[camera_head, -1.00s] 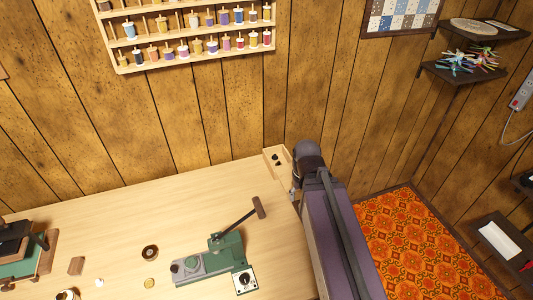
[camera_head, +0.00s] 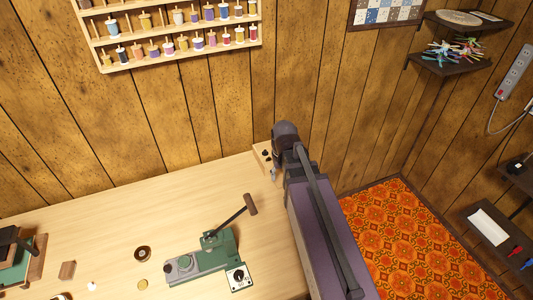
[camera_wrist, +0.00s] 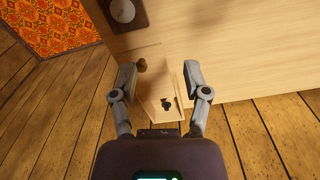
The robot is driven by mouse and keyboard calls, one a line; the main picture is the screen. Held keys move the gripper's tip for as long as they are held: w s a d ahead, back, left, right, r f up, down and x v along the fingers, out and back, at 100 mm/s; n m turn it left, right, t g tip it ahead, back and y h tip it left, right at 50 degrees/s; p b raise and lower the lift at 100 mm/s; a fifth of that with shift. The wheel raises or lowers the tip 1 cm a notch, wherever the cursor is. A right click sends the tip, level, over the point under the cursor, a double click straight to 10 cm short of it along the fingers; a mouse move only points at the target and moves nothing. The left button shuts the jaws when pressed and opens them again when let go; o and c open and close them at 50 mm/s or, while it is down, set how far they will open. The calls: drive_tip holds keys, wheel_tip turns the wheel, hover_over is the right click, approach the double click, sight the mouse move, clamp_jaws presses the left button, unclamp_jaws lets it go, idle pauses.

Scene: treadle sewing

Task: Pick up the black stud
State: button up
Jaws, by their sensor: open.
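Small black studs lie in a pale wooden tray (camera_head: 257,150) at the table's back right corner. A dark stud (camera_head: 265,153) shows in the head view, partly crowded by my arm. In the wrist view dark pieces (camera_wrist: 166,103) sit together in the tray (camera_wrist: 152,88); I cannot tell how many. My gripper (camera_wrist: 163,70) is open and empty, with one finger on each side of the tray. In the head view my arm hides most of the gripper; only a grey finger shows beside the tray.
A green press (camera_head: 205,258) with a raised lever stands on the table (camera_head: 110,220), left of my arm. A dark ring (camera_head: 142,254) and a brass disc (camera_head: 142,284) lie left of it. The plank wall (camera_head: 190,120) rises close behind the tray.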

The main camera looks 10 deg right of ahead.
drive_tip(key=w+t, duration=0.1)
drive_tip(key=w, duration=2.5)
drive_tip(key=shift+a, duration=0.35)
drive_tip(key=shift+f, duration=0.15)
drive_tip(key=b, duration=0.9)
hover_over(265, 150)
drive_tip(key=f, duration=0.8)
drive_tip(key=shift+s+f, duration=0.2)
drive_tip(key=shift+s, duration=0.15)
drive_tip(key=shift+f, duration=0.1)
drive_tip(key=shift+w+f+b, duration=0.15)
drive_tip(key=shift+f+b, duration=1.1)
drive_tip(key=shift+w+f+b, duration=0.1)
drive_tip(key=shift+f+b, duration=1.15)
drive_tip(key=c, duration=0.8)
